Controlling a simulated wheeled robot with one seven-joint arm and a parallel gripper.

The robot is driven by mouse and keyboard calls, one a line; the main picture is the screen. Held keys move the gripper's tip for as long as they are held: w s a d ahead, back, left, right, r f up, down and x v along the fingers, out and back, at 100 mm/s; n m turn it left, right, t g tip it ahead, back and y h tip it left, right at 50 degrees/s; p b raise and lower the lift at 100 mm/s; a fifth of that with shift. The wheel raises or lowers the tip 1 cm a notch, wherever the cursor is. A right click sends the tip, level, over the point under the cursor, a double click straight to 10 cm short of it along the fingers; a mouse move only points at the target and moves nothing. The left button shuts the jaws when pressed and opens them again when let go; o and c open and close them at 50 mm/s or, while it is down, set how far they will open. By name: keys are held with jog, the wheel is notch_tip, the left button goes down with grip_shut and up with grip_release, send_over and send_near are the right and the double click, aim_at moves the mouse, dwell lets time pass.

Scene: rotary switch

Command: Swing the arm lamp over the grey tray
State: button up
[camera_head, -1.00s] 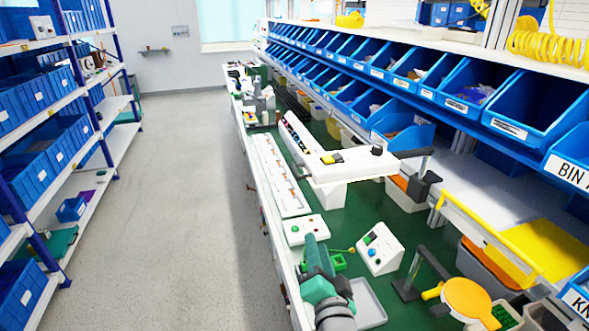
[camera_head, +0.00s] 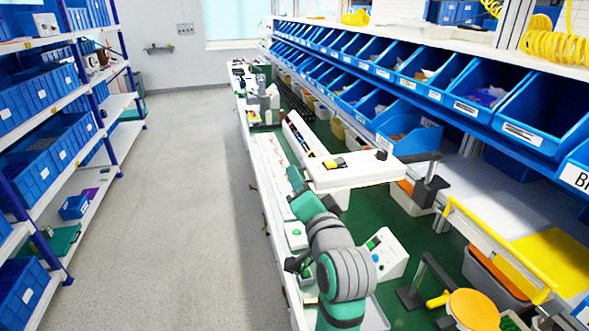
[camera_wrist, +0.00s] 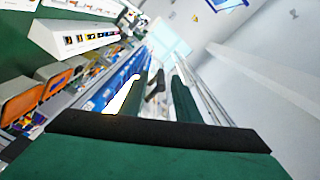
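The arm lamp seems to be the long white head (camera_head: 352,175) on a dark jointed arm and post at its right; it stretches left over the green bench. The grey tray (camera_head: 377,319) lies at the near bench edge, mostly hidden behind my arm. My gripper (camera_head: 294,172) is left of the lamp head's near end, above the white strip. In the wrist view my gripper's two green fingers (camera_wrist: 161,92) stand apart. A dark piece and a bright white shape show between and beside them; I cannot tell whether they touch anything.
A sloped white button box (camera_head: 388,258) stands right of my arm. An orange disc (camera_head: 473,308) on a dark stand is at the near right. Blue bins (camera_head: 460,100) line the right side. The aisle floor (camera_head: 180,200) at left is clear.

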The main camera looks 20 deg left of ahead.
jog(key=x, duration=0.4)
jog(key=shift+a, duration=0.2)
jog(key=shift+w+a, duration=0.35)
jog(key=shift+w, duration=0.25)
grip_shut()
jog(key=shift+r, duration=0.1)
